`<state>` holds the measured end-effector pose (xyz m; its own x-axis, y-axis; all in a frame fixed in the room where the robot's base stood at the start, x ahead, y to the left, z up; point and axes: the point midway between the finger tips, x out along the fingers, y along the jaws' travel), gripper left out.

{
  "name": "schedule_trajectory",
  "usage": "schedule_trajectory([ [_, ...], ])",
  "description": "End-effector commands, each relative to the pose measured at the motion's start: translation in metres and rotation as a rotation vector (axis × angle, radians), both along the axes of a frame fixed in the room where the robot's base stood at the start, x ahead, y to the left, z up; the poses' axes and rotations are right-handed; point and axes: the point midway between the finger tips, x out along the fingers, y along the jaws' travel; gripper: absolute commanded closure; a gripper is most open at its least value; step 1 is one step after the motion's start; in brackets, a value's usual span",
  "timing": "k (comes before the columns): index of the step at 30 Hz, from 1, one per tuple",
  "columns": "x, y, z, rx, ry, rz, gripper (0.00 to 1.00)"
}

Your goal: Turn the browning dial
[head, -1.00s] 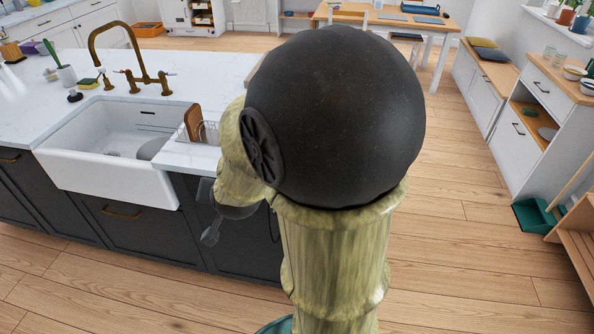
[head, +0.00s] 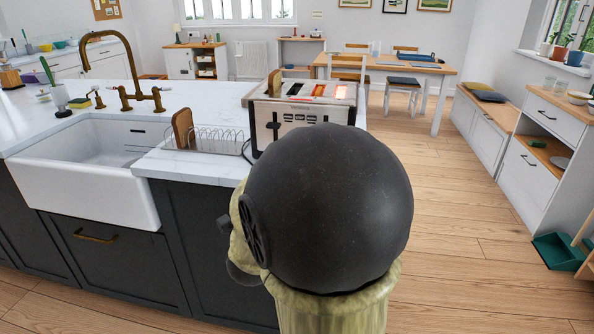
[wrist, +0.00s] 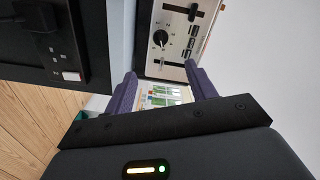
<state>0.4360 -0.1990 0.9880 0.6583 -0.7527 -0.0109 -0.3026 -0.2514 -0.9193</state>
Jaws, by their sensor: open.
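A silver toaster (head: 290,119) with glowing orange slots stands on the white island worktop, behind my arm in the head view. Its front also shows in the wrist view (wrist: 176,68), turned sideways. There the round black browning dial (wrist: 160,38) sits on the panel with numbers around it, beside a column of buttons (wrist: 188,42) and a lever slot. My gripper (wrist: 162,86) is open, with its two purple fingers apart and nothing between them. The dial appears beyond the fingertips, and I see no contact. In the head view my arm hides the gripper.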

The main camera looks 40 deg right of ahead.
Motion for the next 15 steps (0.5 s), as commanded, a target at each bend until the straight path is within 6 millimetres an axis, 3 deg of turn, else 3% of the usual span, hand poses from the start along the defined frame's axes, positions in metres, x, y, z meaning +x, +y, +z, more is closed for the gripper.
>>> schedule_trajectory([
  [15, 0.0018, -0.0072, 0.0009, -0.002, -0.016, -0.016, 0.44],
])
